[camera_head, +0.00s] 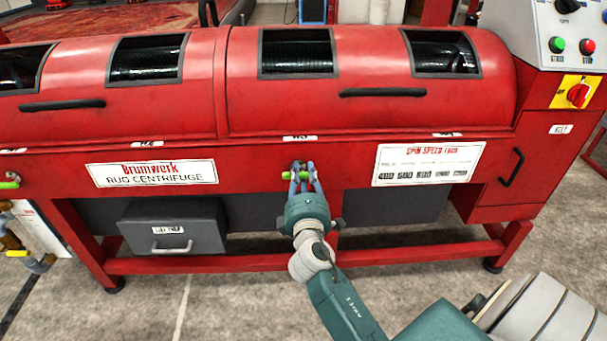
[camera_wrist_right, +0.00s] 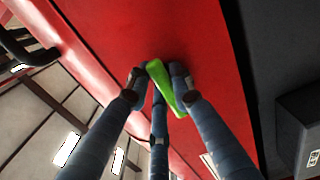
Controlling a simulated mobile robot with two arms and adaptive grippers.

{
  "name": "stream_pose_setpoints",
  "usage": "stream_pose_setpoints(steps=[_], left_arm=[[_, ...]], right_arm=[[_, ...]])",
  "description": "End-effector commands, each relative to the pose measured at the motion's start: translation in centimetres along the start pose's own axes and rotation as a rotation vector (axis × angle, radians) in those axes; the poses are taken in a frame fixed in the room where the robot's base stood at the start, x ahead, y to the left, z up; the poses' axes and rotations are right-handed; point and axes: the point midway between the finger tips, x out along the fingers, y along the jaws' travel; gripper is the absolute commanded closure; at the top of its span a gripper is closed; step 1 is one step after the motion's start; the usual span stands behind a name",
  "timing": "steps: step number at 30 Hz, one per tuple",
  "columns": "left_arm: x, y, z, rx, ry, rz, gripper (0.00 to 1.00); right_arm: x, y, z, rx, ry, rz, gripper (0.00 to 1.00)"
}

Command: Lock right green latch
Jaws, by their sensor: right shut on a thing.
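In the right wrist view the green latch handle (camera_wrist_right: 161,84) sits between the fingertips of my right gripper (camera_wrist_right: 156,78), close against the red panel. The fingers hide part of the latch. Another green latch (camera_head: 9,184) shows at the far left edge. My left gripper is not in view.
The closed lids have black handles (camera_head: 382,92). A grey drawer (camera_head: 172,238) hangs below on the left. A control panel (camera_head: 574,45) with buttons and a red rotary switch (camera_head: 578,95) stands at the right. The floor in front is mostly clear.

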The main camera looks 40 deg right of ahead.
Motion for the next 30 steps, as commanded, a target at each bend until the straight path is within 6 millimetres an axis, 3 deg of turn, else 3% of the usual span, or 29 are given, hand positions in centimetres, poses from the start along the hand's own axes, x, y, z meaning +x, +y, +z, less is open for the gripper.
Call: stream_pose_setpoints(steps=[5,6,9,20,23,30], left_arm=[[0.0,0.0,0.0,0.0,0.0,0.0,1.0],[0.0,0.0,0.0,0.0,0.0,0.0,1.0],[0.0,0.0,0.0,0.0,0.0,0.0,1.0],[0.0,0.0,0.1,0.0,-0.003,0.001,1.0],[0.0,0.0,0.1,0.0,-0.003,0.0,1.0],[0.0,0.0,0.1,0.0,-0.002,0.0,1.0]], right_arm=[[0.0,0.1,0.0,0.004,0.001,0.001,1.0],[0.0,0.1,0.0,0.004,0.001,0.001,0.74],[0.0,0.1,0.0,0.003,0.0,0.001,0.58],[-0.5,-0.1,-0.1,0.002,0.001,-0.001,0.58],[-1.9,-0.1,-0.1,0.002,0.002,-0.002,0.58],[-7.0,-0.2,0.0,0.003,0.001,-0.005,0.58]])
